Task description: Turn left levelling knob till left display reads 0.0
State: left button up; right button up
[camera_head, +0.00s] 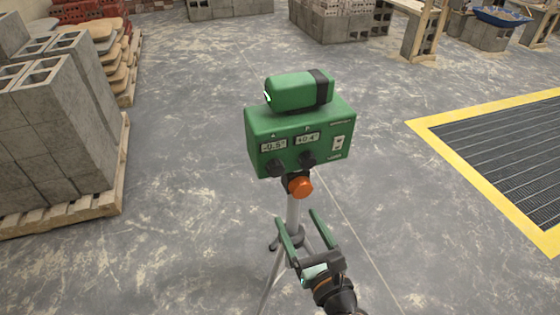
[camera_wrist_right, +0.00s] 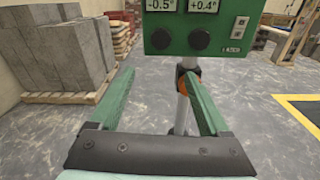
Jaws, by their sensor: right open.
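The green levelling instrument (camera_head: 300,130) stands on a tripod (camera_head: 292,212) in the middle of the head view. Its left display (camera_head: 273,146) reads -0.5° and its right display (camera_head: 307,139) reads +0.4°. The black left levelling knob (camera_head: 274,168) is below the left display; it also shows in the right wrist view (camera_wrist_right: 160,40). The right knob (camera_head: 307,160) is beside it. My right gripper (camera_head: 295,220) is open and empty, below and in front of the box, its green fingers apart and touching neither knob. My left gripper is not in view.
An orange knob (camera_head: 300,187) sits under the box at the tripod's head. Grey blocks (camera_head: 60,130) on a pallet stand at left. A yellow-edged floor grate (camera_head: 490,140) lies at right. The floor around the tripod is clear.

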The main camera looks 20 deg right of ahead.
aim_at(277, 173)
jog(key=shift+n, duration=0.5)
jog(key=w, duration=0.4)
jog(key=w+b, duration=0.1)
jog(key=w, duration=0.3)
jog(key=w+r+b, duration=0.1)
jog(key=w, duration=0.3)
jog(key=shift+w+a+r, duration=0.1)
jog(key=shift+w, duration=0.25)
grip_shut()
